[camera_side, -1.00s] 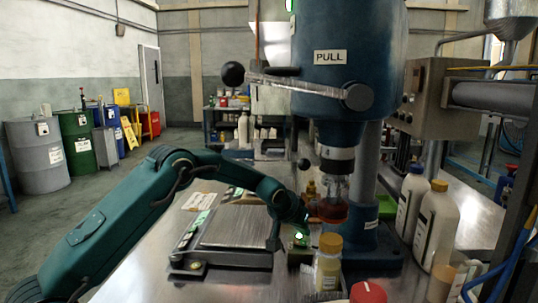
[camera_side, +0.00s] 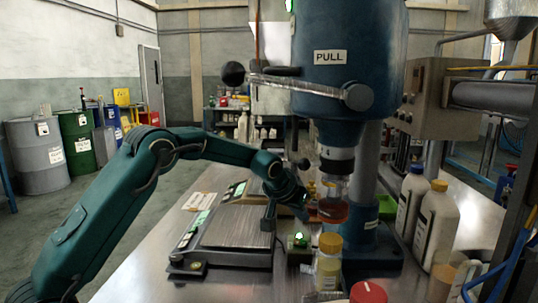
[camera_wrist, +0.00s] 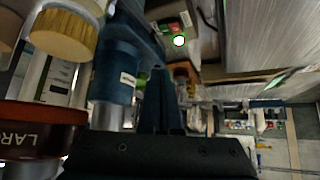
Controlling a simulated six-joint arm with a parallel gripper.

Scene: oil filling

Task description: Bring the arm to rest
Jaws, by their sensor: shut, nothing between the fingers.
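My green arm reaches in from the lower left of the side view. My gripper (camera_side: 304,208) hangs close to the left of the blue filling machine (camera_side: 345,40), above the bench. In the wrist view the fingers of my gripper (camera_wrist: 160,75) are together and empty.
A flat scale (camera_side: 235,228) lies below my forearm. A green-lit button box (camera_side: 299,243) and a yellow-capped bottle (camera_side: 328,265) stand near the machine base. White bottles (camera_side: 436,225) stand at right. The machine's lever (camera_side: 300,85) sticks out leftward.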

